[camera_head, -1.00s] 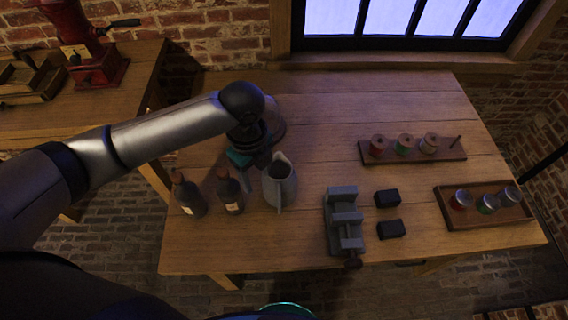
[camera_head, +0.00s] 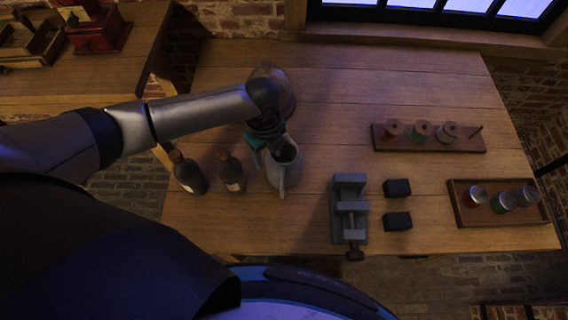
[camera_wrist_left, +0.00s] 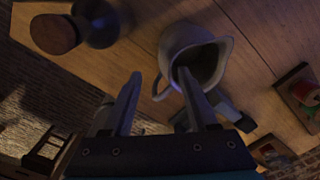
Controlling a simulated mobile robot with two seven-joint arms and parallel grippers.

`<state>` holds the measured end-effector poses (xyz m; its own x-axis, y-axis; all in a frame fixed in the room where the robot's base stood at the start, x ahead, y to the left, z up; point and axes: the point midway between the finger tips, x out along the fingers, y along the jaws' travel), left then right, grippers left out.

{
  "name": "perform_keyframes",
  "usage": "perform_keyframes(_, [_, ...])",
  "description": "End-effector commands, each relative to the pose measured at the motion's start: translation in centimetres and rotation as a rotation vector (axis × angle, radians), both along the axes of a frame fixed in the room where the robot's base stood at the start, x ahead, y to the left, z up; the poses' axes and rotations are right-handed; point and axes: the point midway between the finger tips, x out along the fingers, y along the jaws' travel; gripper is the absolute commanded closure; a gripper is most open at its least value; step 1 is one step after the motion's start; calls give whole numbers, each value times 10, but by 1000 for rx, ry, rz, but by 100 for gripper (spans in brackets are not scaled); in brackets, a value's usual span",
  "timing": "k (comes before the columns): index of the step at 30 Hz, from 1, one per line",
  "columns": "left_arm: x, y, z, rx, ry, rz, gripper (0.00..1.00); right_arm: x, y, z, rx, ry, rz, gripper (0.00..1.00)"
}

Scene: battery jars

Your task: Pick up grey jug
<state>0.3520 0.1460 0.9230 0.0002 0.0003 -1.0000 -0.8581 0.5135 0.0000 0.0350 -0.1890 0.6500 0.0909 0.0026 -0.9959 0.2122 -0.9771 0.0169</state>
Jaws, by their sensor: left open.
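The grey jug (camera_head: 286,174) stands upright on the wooden table, left of the vise. In the left wrist view the jug (camera_wrist_left: 223,50) shows its open mouth, with its handle on the near left side. My left gripper (camera_head: 268,148) is at the jug's upper left rim and partly covers it. In the left wrist view the left gripper (camera_wrist_left: 158,74) is open. The jug's handle appears between its fingers, and the right finger overlaps the mouth. I cannot tell whether either finger touches the jug. My right gripper is not in view.
Two dark bottles (camera_head: 232,172) (camera_head: 188,173) stand left of the jug. A rounded, glassy object (camera_head: 283,88) stands behind my wrist. A grey vise (camera_head: 350,207), two black blocks (camera_head: 397,188), a spool rack (camera_head: 465,141) and a tray with jars (camera_head: 470,217) are to the right.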

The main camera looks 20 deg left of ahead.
Motion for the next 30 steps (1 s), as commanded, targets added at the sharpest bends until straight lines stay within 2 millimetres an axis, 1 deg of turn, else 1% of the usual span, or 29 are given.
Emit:
perform_keyframes(2, [0,-2,-5,0,1,0,41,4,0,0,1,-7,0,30])
perform_keyframes(8, [3,-9,-30,0,2,1,41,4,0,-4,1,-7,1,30])
perform_keyframes(12, [3,-9,-46,1,2,2,41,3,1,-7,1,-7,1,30])
perform_keyframes(16, [3,-9,-52,-1,1,1,41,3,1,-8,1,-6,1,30])
perform_keyframes(22, [3,-9,-52,0,0,0,41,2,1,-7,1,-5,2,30])
perform_keyframes(23, [3,-9,-52,0,0,0,43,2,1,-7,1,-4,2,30])
perform_keyframes(30, [3,-9,-51,0,0,1,70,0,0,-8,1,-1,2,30])
